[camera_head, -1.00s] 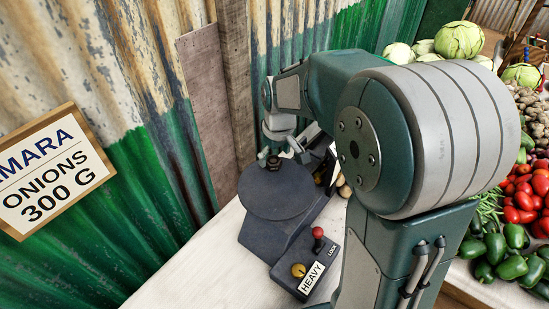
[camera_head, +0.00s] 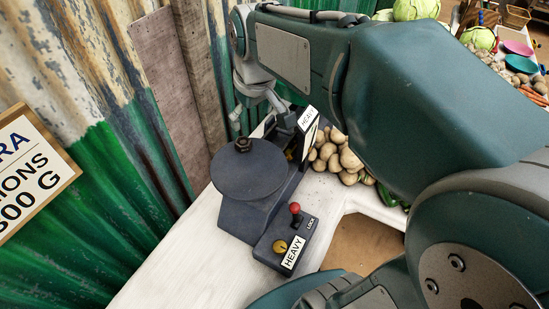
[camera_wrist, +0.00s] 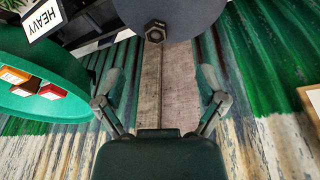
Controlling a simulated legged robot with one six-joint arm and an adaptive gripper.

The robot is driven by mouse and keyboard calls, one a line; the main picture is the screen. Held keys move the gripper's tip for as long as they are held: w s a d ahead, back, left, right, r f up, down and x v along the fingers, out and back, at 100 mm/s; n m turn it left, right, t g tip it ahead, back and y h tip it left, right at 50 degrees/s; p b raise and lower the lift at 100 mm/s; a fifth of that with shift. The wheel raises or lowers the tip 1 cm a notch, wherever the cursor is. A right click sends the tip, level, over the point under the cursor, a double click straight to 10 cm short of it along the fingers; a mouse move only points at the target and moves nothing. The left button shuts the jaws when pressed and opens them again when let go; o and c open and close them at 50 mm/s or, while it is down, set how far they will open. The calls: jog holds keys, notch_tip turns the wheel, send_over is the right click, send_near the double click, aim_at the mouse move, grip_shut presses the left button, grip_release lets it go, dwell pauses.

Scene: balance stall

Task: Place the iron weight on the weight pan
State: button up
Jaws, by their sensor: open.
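The iron weight (camera_head: 243,144), a small dark piece with a hexagonal top, stands on the dark round pan (camera_head: 250,178) of the balance, close to the pan's far edge. In the wrist view the weight (camera_wrist: 154,31) shows at the top, on the rim area of the pan (camera_wrist: 205,14). My gripper (camera_head: 260,110) is just beyond the weight and the pan, apart from both. In the wrist view my gripper (camera_wrist: 162,102) has its two fingers spread wide with nothing between them.
The balance base has a red-knobbed lever (camera_head: 295,211) and a HEAVY label (camera_head: 294,252). Potatoes (camera_head: 338,157) lie to its right. A green dish (camera_wrist: 35,85) with coloured blocks shows in the wrist view. A wooden board (camera_head: 180,90) and corrugated wall stand close behind my gripper.

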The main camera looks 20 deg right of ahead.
jog(key=s+f+m+t, duration=0.2)
jog(key=s+m+t, duration=0.1)
jog(key=s, duration=1)
jog(key=shift+s+a, duration=0.15)
jog(key=shift+s, duration=0.2)
jog(key=shift+c, duration=0.3)
